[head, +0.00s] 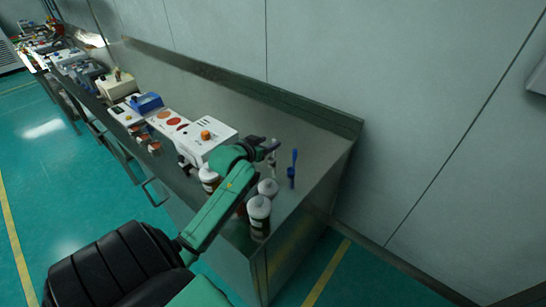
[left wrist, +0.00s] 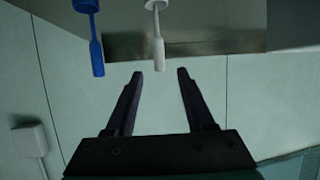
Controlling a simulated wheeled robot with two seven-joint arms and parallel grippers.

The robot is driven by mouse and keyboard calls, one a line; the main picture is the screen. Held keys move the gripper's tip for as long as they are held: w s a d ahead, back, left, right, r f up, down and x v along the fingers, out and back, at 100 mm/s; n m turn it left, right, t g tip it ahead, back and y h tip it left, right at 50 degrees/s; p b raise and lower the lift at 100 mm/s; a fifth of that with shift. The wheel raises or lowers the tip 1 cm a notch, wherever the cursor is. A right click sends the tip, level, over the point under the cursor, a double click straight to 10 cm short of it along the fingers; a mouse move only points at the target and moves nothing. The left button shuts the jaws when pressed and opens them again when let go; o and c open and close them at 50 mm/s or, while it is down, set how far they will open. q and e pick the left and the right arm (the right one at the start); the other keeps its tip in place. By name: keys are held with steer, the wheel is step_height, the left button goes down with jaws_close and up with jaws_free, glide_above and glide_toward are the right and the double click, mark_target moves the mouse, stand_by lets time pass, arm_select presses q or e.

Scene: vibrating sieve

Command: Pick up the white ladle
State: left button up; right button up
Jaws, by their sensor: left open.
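The white ladle (left wrist: 157,30) shows in the left wrist view, its handle end pointing down between my fingertips in the picture, touching neither finger. In the head view the white ladle (head: 274,170) stands upright near the right end of the steel bench, partly hidden by the gripper. My left gripper (head: 272,147) is beside its upper part. The left wrist view shows the left gripper (left wrist: 160,75) open and empty. A blue ladle (head: 293,165) stands just right of the white one; it also shows in the left wrist view (left wrist: 95,40). My right gripper is not in view.
Several white-capped bottles (head: 259,208) stand on the bench (head: 318,142) near its front edge, close to my left arm. A white machine (head: 203,137) and other instruments fill the bench to the left. A wall runs behind; the bench's right end is clear.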

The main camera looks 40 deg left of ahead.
mark_target(274, 140)
arm_select(q)
steer(key=shift+x, duration=2.4)
steer(key=shift+r, duration=0.1)
jaws_close()
